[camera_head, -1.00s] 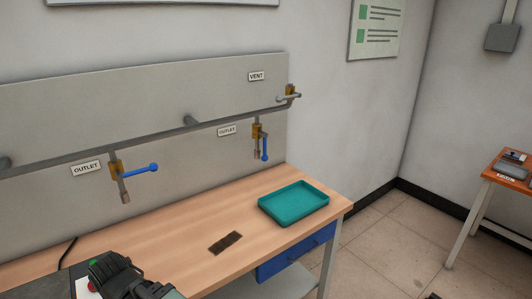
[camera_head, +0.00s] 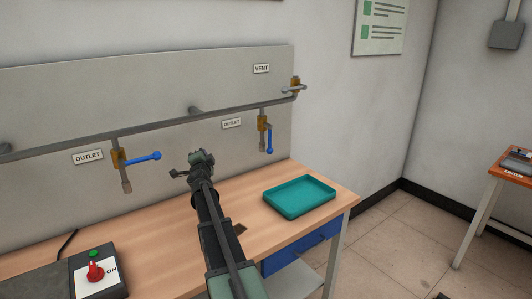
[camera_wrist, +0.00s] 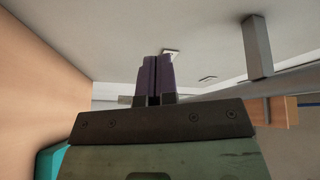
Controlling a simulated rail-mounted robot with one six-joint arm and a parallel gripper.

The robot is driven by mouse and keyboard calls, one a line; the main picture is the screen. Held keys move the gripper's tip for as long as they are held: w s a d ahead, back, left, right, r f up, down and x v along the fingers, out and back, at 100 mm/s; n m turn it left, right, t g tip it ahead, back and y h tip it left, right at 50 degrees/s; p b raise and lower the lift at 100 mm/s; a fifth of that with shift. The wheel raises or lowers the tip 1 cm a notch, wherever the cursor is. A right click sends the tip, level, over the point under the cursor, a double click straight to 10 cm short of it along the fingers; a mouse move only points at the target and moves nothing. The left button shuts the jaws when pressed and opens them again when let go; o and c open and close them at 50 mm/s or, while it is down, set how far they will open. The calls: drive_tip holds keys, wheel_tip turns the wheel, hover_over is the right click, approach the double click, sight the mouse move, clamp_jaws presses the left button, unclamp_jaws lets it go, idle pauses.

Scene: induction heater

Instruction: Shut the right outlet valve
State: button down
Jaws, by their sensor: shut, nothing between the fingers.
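The right outlet valve has a brass body (camera_head: 262,123) under the pipe and a blue lever (camera_head: 269,139) that hangs down, roughly in line with its outlet. The left outlet valve (camera_head: 119,158) has its blue lever (camera_head: 143,158) sticking out sideways to the right. My gripper (camera_head: 175,174) is raised over the table, between the two outlet valves in the picture and apart from the right one. In the wrist view its dark fingers (camera_wrist: 157,62) are together with nothing between them. I cannot clearly make out the right valve's lever in the wrist view.
The vent valve (camera_head: 294,86) sits at the pipe's right end. A teal tray (camera_head: 299,196) lies on the wooden table below the right outlet. A control box with a red knob (camera_head: 95,271) stands at the front left. My arm partly covers a dark patch on the table.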

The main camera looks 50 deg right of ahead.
sight(269, 146)
drive_tip(key=s+d+m+g+h, duration=0.2)
drive_tip(key=s+d+m+g, duration=0.2)
drive_tip(key=m+g, duration=0.3)
drive_tip(key=s+d+f+m+g+h, duration=0.1)
drive_tip(key=s+d+m+g+h, duration=0.2)
drive_tip(key=s+m+g, duration=0.4)
drive_tip(key=shift+s+d+f+m+g, duration=0.25)
drive_tip(key=shift+d+m+g, duration=0.3)
drive_tip(key=shift+g, duration=0.25)
drive_tip(key=shift+d, duration=0.1)
drive_tip(key=d, duration=0.4)
drive_tip(key=s+d, duration=0.1)
drive_tip(key=d, duration=0.8)
drive_tip(key=shift+s+d, duration=0.2)
drive_tip(key=shift+d, duration=0.2)
drive_tip(key=shift+f, duration=0.15)
